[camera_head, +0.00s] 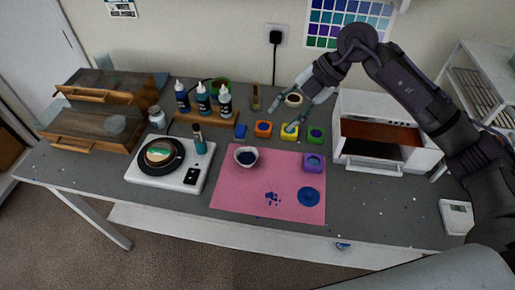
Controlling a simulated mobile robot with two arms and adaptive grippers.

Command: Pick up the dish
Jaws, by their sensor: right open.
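A small white dish (246,156) with dark blue contents sits upright on the pink mat (228,190), near its top left. My right gripper (281,121) comes in from the upper right. It is open and empty, above the row of coloured pots, to the right of and behind the white dish and apart from it. My left gripper is out of view.
Coloured pots (263,129) stand behind the mat, and a purple pot (313,163) stands on it beside blue spills (309,197). A white device with a black turntable (160,157) is at left, bottles (203,99) behind. An open white box (376,138) is at right.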

